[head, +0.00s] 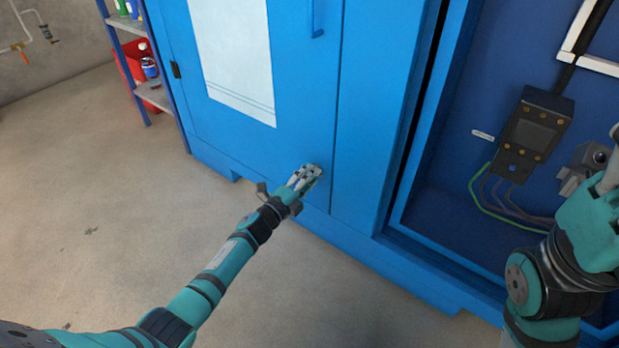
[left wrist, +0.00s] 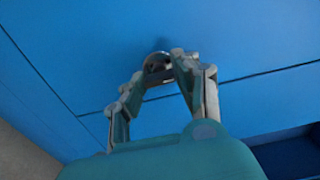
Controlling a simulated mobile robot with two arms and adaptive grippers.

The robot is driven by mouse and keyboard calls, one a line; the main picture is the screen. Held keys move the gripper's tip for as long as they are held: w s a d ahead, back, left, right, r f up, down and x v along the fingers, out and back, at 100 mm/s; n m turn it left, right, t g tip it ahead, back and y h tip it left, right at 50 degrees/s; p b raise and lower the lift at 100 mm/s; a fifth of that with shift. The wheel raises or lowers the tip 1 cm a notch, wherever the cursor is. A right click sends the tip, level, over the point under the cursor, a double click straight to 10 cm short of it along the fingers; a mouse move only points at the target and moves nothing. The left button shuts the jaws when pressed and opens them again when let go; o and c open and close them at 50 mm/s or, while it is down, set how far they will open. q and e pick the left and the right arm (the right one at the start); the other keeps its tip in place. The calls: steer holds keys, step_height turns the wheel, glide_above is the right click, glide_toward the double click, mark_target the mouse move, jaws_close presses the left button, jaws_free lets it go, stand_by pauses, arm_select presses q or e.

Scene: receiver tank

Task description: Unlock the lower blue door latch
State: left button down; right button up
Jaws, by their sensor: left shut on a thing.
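The blue door (head: 275,110) fills the middle of the head view and is closed, with a white sheet on it. My left gripper (head: 306,176) is at the door's lower right corner, close to its right edge. In the left wrist view its fingers (left wrist: 163,82) are shut on a small round metal latch (left wrist: 158,62) on the blue face. The latch is mostly hidden by the fingers, so its turn angle cannot be told. My right gripper (head: 590,182) is at the right edge of the head view, partly cut off; its fingers cannot be made out clearly.
An upper blue handle (head: 316,18) is on the same door. An open bay at right holds a dark electrical box (head: 534,133) with cables. A shelf (head: 152,95) with a red bin (head: 131,62) and bottles stands at left. The concrete floor (head: 90,220) is clear.

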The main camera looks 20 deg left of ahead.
arm_select(q)
steer(key=shift+a, duration=0.1)
steer(key=c, duration=0.9)
jaws_free()
steer(key=shift+c, duration=0.2)
steer(key=shift+s, duration=0.1)
steer(key=v, duration=1.1)
steer(key=shift+s+a, duration=0.15)
steer(key=shift+s, duration=0.25)
steer(key=shift+r, duration=0.1)
